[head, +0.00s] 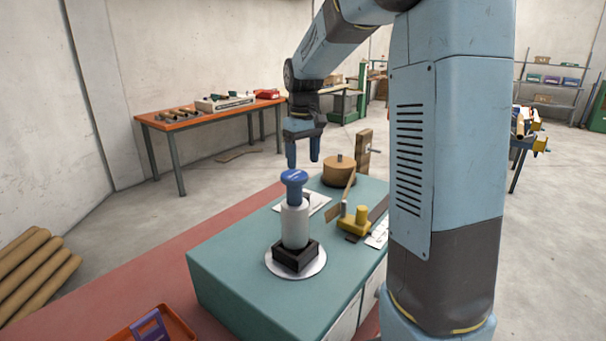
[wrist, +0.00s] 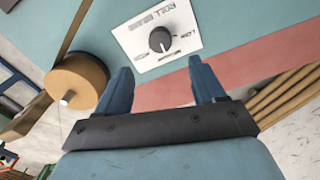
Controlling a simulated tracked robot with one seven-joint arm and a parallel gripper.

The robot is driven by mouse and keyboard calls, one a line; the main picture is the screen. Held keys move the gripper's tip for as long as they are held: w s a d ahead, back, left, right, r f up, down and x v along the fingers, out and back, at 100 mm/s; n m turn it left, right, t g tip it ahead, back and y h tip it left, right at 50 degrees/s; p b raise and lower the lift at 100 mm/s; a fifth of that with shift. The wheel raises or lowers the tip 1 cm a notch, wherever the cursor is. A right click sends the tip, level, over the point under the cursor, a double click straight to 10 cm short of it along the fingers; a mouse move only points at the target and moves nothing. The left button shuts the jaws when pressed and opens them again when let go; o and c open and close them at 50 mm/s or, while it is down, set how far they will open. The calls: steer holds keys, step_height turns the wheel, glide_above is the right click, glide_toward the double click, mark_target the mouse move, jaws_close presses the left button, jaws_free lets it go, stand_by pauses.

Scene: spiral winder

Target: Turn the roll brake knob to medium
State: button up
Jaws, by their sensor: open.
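The roll brake knob (wrist: 160,39) is a round dark knob on a white printed plate (wrist: 142,29) in the wrist view. A small pale mark on it points toward the bottom of that picture, at a small label too blurred to read. A label like "LOW" stands at the right, and the printing is upside down. In the head view the plate (head: 316,200) shows partly behind a blue-capped post; the knob cannot be made out there. My gripper (head: 304,163) is open and empty above the green bench, fingers down. In the wrist view its fingers (wrist: 160,68) are apart, below the knob in the picture.
The blue-capped white roll (head: 294,222) stands upright on a round plate at the bench's front. A brown cardboard roll (head: 339,172) and a yellow block (head: 354,222) stand behind and right of it. An orange-topped table (head: 180,122) and cardboard tubes (head: 38,273) are at left.

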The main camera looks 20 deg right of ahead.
steer(key=shift+r, duration=1.3)
steer(key=s+r+m+t, duration=0.1)
steer(key=s+r+t, duration=0.15)
steer(key=s, duration=0.55)
steer(key=s+r+m+t, duration=0.1)
steer(key=s+r, duration=0.2)
steer(key=s, duration=0.5)
steer(key=s+a+f+m+t, duration=0.1)
steer(key=s+f+t, duration=0.1)
steer(key=s, duration=1)
steer(key=shift+s+f+m, duration=0.35)
steer(key=shift+f+m, duration=0.05)
steer(key=shift+f, duration=0.3)
